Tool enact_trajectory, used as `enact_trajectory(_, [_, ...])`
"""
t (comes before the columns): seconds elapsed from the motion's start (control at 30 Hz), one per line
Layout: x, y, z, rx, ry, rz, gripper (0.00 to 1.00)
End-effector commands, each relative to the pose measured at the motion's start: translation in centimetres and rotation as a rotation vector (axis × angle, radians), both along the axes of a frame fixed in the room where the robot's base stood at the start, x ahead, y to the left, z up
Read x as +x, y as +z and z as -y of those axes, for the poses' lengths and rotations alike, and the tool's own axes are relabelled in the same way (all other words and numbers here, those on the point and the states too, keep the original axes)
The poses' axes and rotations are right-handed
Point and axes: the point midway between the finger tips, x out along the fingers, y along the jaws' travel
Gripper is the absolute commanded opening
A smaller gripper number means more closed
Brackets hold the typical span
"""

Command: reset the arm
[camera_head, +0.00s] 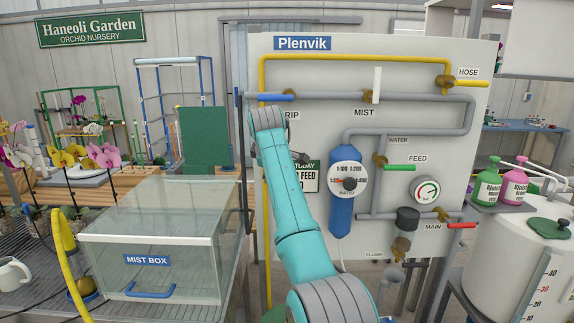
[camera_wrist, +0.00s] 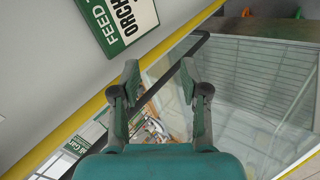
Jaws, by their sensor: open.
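My arm is teal with grey joints and rises from the bottom middle of the head view, in front of the Plenvik panel (camera_head: 330,60). Its wrist end bends at the upper left, near the DRIP label. My gripper (camera_wrist: 160,78) shows in the wrist view with its two fingers apart and nothing between them. A dark bar and the clear box lie beyond the fingers in that view. In the head view the fingers are hard to make out. The arm partly hides the feed sign (camera_head: 313,176) and the DRIP label.
The clear mist box (camera_head: 150,240) with a blue handle stands on the bench left of my arm. A blue dosing unit (camera_head: 346,208), pipes and valve handles are on the panel to the right. Orchids (camera_head: 105,155) stand at the left, a white tank (camera_head: 510,270) at the right.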

Motion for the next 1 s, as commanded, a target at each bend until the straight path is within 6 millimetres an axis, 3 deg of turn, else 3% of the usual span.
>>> enact_trajectory(0.03, [0.2, -3.1, 0.4, 0.012, -0.013, 0.002, 0.45])
enact_trajectory(0.1, [0.3, -6.5, 1.0, 0.033, -0.033, 0.016, 0.45])
enact_trajectory(0.27, [-0.1, -14.0, 2.3, 0.08, -0.074, 0.044, 0.45])
enact_trajectory(0.47, [-2.0, -23.1, 4.3, 0.146, -0.127, 0.079, 0.45])
enact_trajectory(0.77, [-7.4, -35.1, 7.7, 0.247, -0.204, 0.129, 0.45])
enact_trajectory(1.0, [-13.8, -42.9, 10.4, 0.333, -0.264, 0.169, 0.45])
